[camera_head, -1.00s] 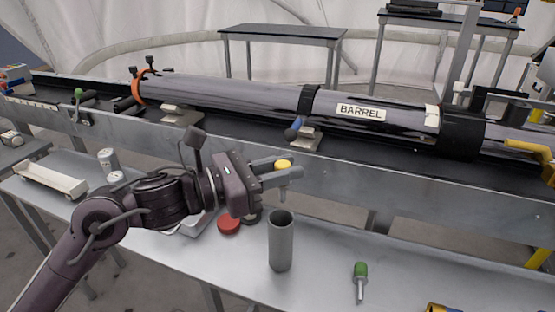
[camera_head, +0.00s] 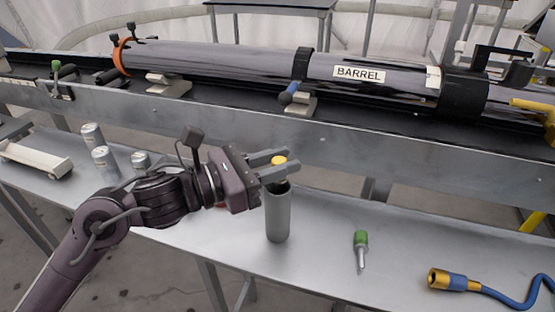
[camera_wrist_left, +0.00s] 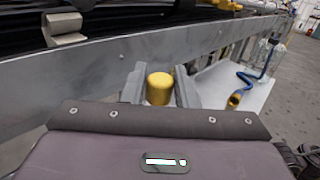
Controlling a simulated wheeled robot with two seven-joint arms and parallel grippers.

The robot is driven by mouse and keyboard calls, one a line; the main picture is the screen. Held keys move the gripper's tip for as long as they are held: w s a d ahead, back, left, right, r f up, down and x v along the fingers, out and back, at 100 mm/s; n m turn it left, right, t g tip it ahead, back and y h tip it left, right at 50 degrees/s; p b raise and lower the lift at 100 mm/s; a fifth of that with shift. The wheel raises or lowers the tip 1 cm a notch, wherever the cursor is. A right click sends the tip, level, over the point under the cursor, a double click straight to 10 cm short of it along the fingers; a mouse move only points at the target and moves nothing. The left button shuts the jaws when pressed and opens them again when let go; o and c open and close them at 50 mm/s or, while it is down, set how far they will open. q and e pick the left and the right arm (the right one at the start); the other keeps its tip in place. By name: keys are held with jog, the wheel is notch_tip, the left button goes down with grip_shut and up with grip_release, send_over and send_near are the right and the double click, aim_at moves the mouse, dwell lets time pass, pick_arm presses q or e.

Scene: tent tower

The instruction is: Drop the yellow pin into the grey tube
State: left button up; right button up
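The yellow pin (camera_head: 279,160) is between the two fingers of my left gripper (camera_head: 284,167), which is shut on it just below its rounded yellow head. The pin also shows upright between the fingers in the left wrist view (camera_wrist_left: 160,88). The grey tube (camera_head: 278,217) stands upright on the bench, directly below the gripper. Its dark mouth shows just under the near finger. The pin's lower part is hidden by the finger and the tube rim; I cannot tell how deep it reaches. My right gripper is not in view.
A green-handled screwdriver (camera_head: 361,248) and a blue hose with a brass end (camera_head: 455,281) lie right of the tube.

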pick_arm(q)
jog(key=o, duration=0.4)
dwell(0.3)
jog(key=shift+r, duration=0.4)
notch_tip(320, 180, up, 6)
jog(key=p, duration=0.3)
jog(key=shift+r+p, duration=0.15)
jog(key=shift+p, duration=0.15)
